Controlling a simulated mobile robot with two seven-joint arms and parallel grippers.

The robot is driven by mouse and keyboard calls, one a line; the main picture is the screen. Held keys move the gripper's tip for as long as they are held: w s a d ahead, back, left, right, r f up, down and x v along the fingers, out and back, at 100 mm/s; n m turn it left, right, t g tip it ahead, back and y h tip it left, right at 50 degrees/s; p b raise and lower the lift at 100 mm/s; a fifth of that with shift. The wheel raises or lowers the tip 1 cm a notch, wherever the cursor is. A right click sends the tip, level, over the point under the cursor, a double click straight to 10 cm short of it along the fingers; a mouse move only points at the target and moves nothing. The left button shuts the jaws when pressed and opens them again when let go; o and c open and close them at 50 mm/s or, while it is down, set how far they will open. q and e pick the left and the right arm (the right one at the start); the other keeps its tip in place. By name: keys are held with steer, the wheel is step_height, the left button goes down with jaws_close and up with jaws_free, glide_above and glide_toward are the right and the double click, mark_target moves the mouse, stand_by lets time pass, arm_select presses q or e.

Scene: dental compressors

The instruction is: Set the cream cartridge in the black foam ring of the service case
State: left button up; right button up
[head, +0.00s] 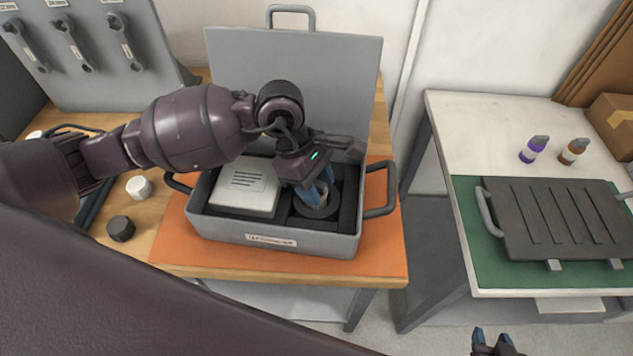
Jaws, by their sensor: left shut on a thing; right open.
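The grey service case (275,240) stands open on an orange mat, its lid raised at the back. The black foam ring (318,211) is in the right part of its dark foam insert. My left gripper (318,196) points down into the case at the ring, its blue fingers shut on a pale piece that I take to be the cream cartridge (309,203). The fingers hide most of it, and I cannot tell whether it rests on the ring's floor. My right gripper (495,338) is open and empty at the bottom edge, low in front of the right bench.
A light grey box (245,189) fills the case's left part. A white knob-like piece (139,187) and a black one (121,228) lie left of the mat (210,256). The right bench holds a dark ribbed panel (550,218) and two small bottles (534,149).

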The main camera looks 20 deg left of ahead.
arm_select(q)
steer(key=shift+f, duration=0.1)
arm_select(e)
steer(key=shift+w+r, duration=0.1)
arm_select(q)
steer(key=o, duration=1)
steer(key=shift+w+a+r, duration=0.1)
steer(key=shift+a+r, duration=0.05)
steer(key=shift+r, duration=0.4)
steer(key=s+v, duration=0.1)
steer(key=v, duration=1)
steer(key=shift+w, duration=0.45)
arm_select(e)
steer(key=shift+s+f, duration=0.4)
steer(key=shift+s, duration=0.15)
arm_select(q)
steer(key=shift+s, duration=0.1)
